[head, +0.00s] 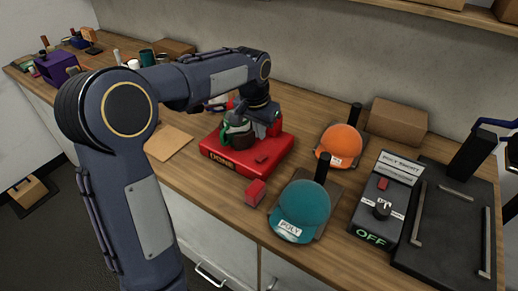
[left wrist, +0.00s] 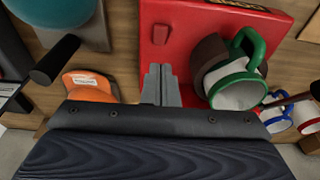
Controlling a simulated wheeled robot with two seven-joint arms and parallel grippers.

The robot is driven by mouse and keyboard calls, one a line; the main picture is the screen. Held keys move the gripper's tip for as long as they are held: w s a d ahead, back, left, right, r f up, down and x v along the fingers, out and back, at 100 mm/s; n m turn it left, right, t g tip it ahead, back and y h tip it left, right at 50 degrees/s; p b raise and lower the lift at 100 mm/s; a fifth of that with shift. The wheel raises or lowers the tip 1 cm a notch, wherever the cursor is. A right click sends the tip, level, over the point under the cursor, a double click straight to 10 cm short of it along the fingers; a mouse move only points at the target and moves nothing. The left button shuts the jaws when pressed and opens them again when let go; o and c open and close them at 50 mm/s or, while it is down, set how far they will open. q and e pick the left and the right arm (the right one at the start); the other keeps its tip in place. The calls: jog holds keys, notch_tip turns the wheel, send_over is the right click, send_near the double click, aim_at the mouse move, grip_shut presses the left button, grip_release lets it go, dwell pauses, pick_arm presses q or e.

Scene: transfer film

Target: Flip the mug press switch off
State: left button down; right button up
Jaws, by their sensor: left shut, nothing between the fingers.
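The mug press (head: 222,157) is a red box with lettering on its front, standing on the counter; its red top also fills the upper middle of the left wrist view (left wrist: 185,15). A small red switch (head: 261,158) sits on its top, and shows in the left wrist view (left wrist: 160,34). A mug with a green handle (head: 237,132) sits in the press, beside my fingers in the left wrist view (left wrist: 238,88). My left gripper (left wrist: 160,70) is shut and empty, above the press near the switch. Whether it touches anything, I cannot tell. My right gripper is out of view.
A small red block (head: 256,192) lies before the press. A teal cap (head: 302,208) and orange cap (head: 340,142) stand on cap presses to the right. A control box (head: 382,205) reading OFF and a flat black press (head: 445,225) are farther right. Brown paper (head: 168,142) lies left.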

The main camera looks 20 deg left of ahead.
aim_at(259, 159)
pick_arm(q)
jog(key=f, duration=0.7)
jog(key=shift+s+f+p, duration=0.1)
jog(key=shift+s+p, duration=0.1)
jog(key=shift+p, duration=0.15)
jog(key=t+b, duration=0.1)
jog(key=b, duration=0.1)
jog(key=f+b, duration=0.1)
jog(key=b, duration=0.2)
jog(key=shift+s+a+f+t, duration=0.1)
jog(key=shift+s+f+t, duration=0.2)
jog(key=shift+s+t, duration=0.1)
jog(key=shift+r, duration=0.3)
jog(key=shift+w+p, duration=0.1)
jog(key=shift+p, duration=0.2)
jog(key=shift+w+r+p, duration=0.15)
jog(key=shift+w+p, duration=0.15)
jog(key=shift+w, duration=0.4)
